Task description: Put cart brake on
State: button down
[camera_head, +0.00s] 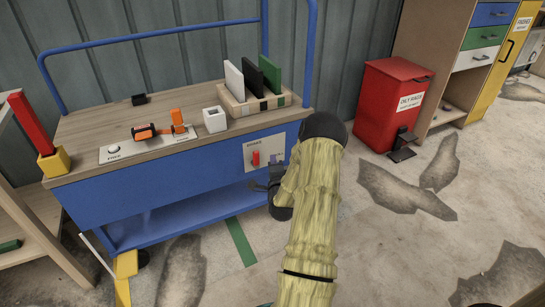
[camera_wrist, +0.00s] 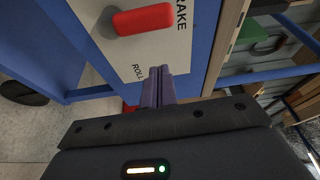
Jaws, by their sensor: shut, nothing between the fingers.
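The blue cart (camera_head: 150,199) stands against the corrugated wall with a wooden top. A pale brake panel (camera_head: 264,150) is on its front side at the right end, with a red brake lever (camera_head: 256,158). In the wrist view the red lever (camera_wrist: 143,19) lies near the top, on the panel (camera_wrist: 125,48) lettered "BRAKE" and "ROLL". My gripper (camera_wrist: 158,88) is shut and empty, with its fingertips close to the panel by the "ROLL" lettering, apart from the lever. I cannot tell whether the fingertips touch the panel. In the head view my arm hides part of the cart's right end.
A red bin (camera_head: 390,105) stands to the right. A yellow piece (camera_head: 125,275) is at the cart's front left.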

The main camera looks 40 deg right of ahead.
jog(key=p+v, duration=0.1)
jog(key=v, duration=0.5)
jog(key=shift+s+a+p, duration=0.15)
jog(key=shift+s+p, duration=0.2)
jog(key=shift+p, duration=0.05)
jog(key=shift+s, duration=0.1)
